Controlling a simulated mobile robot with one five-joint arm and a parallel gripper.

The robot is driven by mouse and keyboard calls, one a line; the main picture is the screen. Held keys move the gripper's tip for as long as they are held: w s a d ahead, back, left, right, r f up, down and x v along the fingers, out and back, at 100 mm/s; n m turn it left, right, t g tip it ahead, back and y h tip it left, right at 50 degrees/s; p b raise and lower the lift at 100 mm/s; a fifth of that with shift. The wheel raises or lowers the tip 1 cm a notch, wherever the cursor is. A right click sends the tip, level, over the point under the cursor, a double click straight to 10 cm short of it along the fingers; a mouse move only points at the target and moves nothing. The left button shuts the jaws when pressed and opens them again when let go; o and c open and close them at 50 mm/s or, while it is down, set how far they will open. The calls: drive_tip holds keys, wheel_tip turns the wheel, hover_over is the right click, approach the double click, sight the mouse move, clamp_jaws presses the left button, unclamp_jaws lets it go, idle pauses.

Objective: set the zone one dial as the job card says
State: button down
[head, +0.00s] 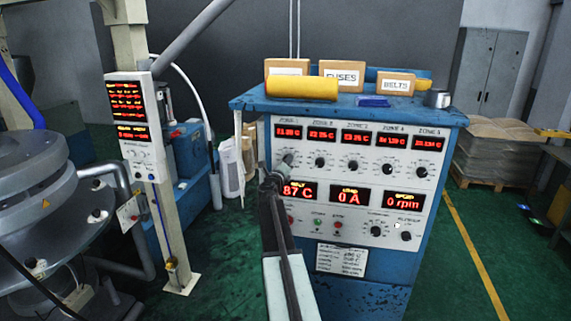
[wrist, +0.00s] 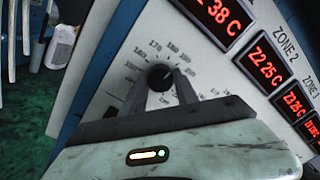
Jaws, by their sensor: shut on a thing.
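The blue control cabinet (head: 375,285) stands in the middle of the head view with a white front panel. The zone one dial is a black knob at the panel's left; in the wrist view the dial (wrist: 160,76) shows with its numbered scale around it. My gripper (head: 284,166) reaches up to it, and in the wrist view my gripper (wrist: 161,86) has a finger on each side of the knob, shut on it. The zone one display (head: 288,132) glows red above, its digits hard to read. A white printed card (head: 342,259) is low on the panel, its text too small to read.
Several more zone dials, such as the zone two dial (head: 320,162), run in a row to the right. Boxes and a yellow roll (head: 302,88) lie on the cabinet top. A post with a display box (head: 134,120) stands left.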

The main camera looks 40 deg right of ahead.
drive_tip(key=shift+s+d+m+p, duration=0.1)
drive_tip(key=shift+m+p, duration=0.2)
drive_tip(key=shift+m, duration=3.4)
drive_tip(key=c, duration=0.9)
unclamp_jaws()
drive_tip(key=shift+c, duration=0.2)
drive_tip(key=v, duration=0.8)
